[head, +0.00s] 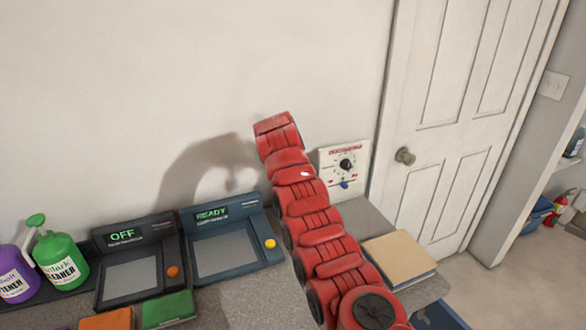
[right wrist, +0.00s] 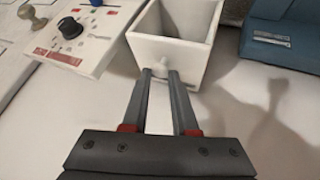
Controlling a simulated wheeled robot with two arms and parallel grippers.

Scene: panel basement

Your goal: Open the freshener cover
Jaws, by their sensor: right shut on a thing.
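A white, hollow, open box (right wrist: 181,47) shows at the top middle of the right wrist view, with a small white knob (right wrist: 162,64) on its near face. I take this to be the freshener cover, but no label on it shows. My right gripper (right wrist: 160,73) is shut on the knob, with a dark finger on each side of it. In the head view my red right arm reaches up to the wall and hides the box and my right fingertips. My left gripper is in neither view.
A white dial panel (head: 343,168) is on the wall right of my arm; it also shows in the wrist view (right wrist: 84,36). A READY device (head: 226,248) and an OFF device (head: 135,262) stand left, beside a green cleaner bottle (head: 60,262). A book (head: 398,258) lies right.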

